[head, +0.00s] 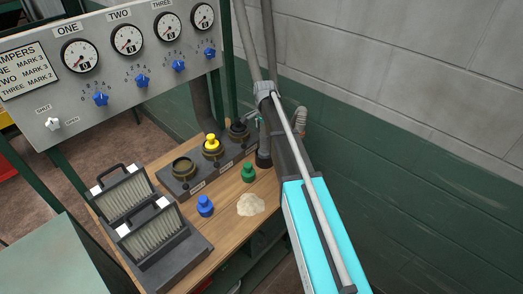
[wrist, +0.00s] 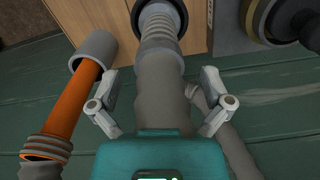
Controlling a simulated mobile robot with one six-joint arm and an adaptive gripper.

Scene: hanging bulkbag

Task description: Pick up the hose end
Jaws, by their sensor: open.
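My gripper (wrist: 167,80) is open and empty, with its two fingers apart. A grey hose (wrist: 160,75) with a ribbed section and a black end collar (wrist: 173,8) runs up the picture between the fingers in the wrist view. I cannot tell whether it touches them. Its dark end (head: 264,158) shows in the head view at the right edge of the wooden bench. An orange tube (wrist: 70,105) with a grey cuff stands left of my gripper in the wrist view. In the head view my arm partly hides my gripper (head: 252,117).
The bench (head: 232,185) holds a dark block with round sockets (head: 185,170), a green knob (head: 248,172), a blue knob (head: 205,205), a pale powder heap (head: 251,204) and an open case (head: 150,228). A gauge panel (head: 110,60) stands behind. A block wall (head: 420,140) is at right.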

